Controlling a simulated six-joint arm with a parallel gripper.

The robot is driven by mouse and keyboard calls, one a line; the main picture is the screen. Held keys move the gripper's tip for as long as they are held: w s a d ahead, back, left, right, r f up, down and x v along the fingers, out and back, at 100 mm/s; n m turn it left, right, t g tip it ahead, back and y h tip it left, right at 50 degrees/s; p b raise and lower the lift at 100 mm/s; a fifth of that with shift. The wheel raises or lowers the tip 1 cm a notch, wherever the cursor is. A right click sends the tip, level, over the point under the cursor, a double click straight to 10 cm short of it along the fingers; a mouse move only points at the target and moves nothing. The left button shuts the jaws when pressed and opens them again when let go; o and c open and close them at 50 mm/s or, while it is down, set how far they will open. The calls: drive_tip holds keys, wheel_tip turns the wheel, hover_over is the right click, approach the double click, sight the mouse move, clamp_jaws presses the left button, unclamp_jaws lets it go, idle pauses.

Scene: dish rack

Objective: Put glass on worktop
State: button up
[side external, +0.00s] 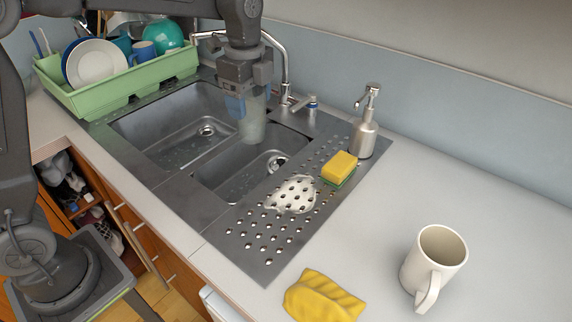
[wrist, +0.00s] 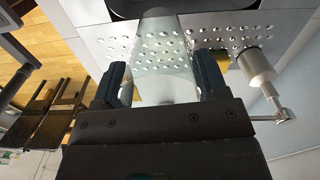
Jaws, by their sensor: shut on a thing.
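A clear glass (side external: 252,122) hangs from my gripper (side external: 248,100) above the double sink, over the divider between the basins. My gripper is shut on the glass. In the wrist view the glass (wrist: 162,58) shows between the two dark blue fingers of my gripper (wrist: 163,80), with the perforated drainboard behind it. The worktop (side external: 400,195) is the light grey surface to the right of the sink.
A soap dispenser (side external: 366,128), a yellow-green sponge (side external: 340,167) and a wet patch (side external: 292,194) are on the drainboard. A cream mug (side external: 435,262) and a yellow cloth (side external: 322,297) lie on the worktop. A green dish rack (side external: 118,90) with dishes stands behind left. The tap (side external: 284,70) is close to my gripper.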

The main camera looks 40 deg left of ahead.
drive_tip(key=shift+w+d+f, duration=0.25)
drive_tip(key=shift+d+f, duration=1.5)
drive_tip(key=shift+d, duration=0.1)
drive_tip(key=shift+w+d+f, duration=0.2)
drive_tip(key=shift+d+f, duration=1.5)
drive_tip(key=shift+d, duration=0.2)
drive_tip(key=shift+w+d+f, duration=0.25)
drive_tip(key=shift+d+f, duration=1.5)
drive_tip(key=shift+d, duration=0.1)
drive_tip(key=shift+f, duration=0.1)
drive_tip(key=o, duration=1)
drive_tip(key=shift+f, duration=0.1)
